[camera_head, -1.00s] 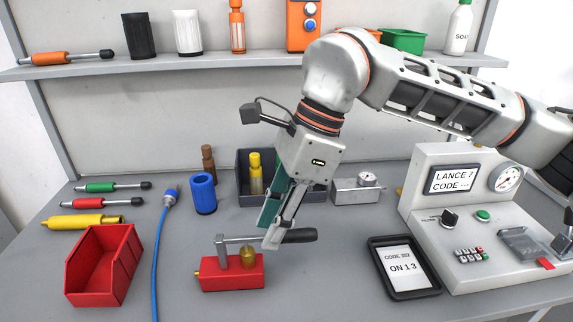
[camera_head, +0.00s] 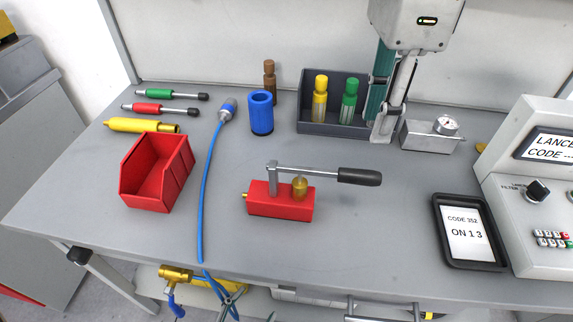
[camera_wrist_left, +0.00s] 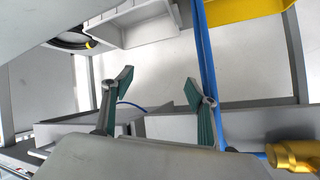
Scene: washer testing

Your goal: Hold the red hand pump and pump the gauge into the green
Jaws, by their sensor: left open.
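The red hand pump (camera_head: 280,201) sits on the table with a brass knob on top. Its metal lever points right and ends in a black grip (camera_head: 359,177). A small dial gauge (camera_head: 447,123) sits on a grey metal box behind it to the right; its reading is too small to tell. My right gripper (camera_head: 383,132) points down between the dark tray and the gauge box, apart from the pump. Its finger gap is unclear. My left gripper (camera_wrist_left: 163,88) shows only in its wrist view, open with nothing between its fingers.
A red bin (camera_head: 157,180) and blue hose (camera_head: 208,180) stand left of the pump. A dark tray (camera_head: 310,128) holds yellow and green bottles. A black tablet (camera_head: 470,262) lies right. A grey console (camera_head: 515,215) stands at far right. Brass fittings (camera_head: 176,273) hang below the front edge.

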